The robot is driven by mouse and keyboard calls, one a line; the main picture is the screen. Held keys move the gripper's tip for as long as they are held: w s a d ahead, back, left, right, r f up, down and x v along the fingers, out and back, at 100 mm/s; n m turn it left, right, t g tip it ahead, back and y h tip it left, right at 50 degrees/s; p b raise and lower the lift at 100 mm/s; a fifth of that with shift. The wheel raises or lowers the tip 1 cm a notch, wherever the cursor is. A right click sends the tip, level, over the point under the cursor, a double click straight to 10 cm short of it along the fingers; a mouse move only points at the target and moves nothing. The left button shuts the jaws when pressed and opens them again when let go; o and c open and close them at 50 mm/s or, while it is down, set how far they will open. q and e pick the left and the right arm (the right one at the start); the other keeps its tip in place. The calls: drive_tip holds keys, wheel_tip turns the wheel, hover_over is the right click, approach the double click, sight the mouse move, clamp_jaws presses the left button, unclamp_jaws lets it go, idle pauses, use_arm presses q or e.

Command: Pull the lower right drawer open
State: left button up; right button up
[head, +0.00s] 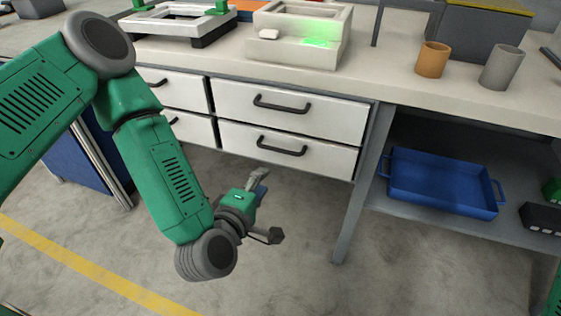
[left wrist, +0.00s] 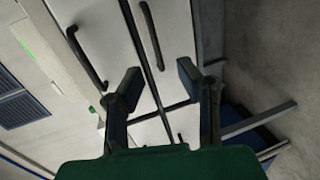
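The lower right drawer (head: 325,158) has a white front and a dark bar handle (head: 282,145). Its front looks flush with the upper right drawer (head: 335,115), so it appears shut. My left gripper (head: 268,205) is below and in front of it, fingers apart and empty. In the left wrist view, turned sideways, the open fingers (left wrist: 158,84) point toward the drawer fronts. The lower handle (left wrist: 151,36) lies ahead of them, between them across the picture, apart from both. The upper handle (left wrist: 85,56) is farther left. My right gripper is not in view.
A table leg (head: 362,185) stands just right of the drawers. A blue tray (head: 440,205) sits on the lower shelf. An orange cup (head: 432,60) and a grey cup (head: 501,68) stand on the worktop (head: 385,82). The floor before the drawers is clear.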

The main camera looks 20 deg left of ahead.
sight(280, 151)
use_arm(q)
drive_tip(key=shift+n, duration=0.3)
drive_tip(key=b+x, duration=0.1)
drive_tip(key=x, duration=0.3)
drive_tip(key=b+x, duration=0.1)
drive_tip(key=x, duration=0.4)
drive_tip(key=r+b+x, duration=0.1)
drive_tip(key=x, duration=0.4)
drive_tip(key=shift+w+a+b, duration=0.1)
drive_tip(key=shift+a+b, duration=0.15)
drive_tip(key=shift+b, duration=0.1)
drive_tip(key=shift+c, duration=0.5)
drive_tip(key=shift+f, duration=0.1)
clamp_jaws()
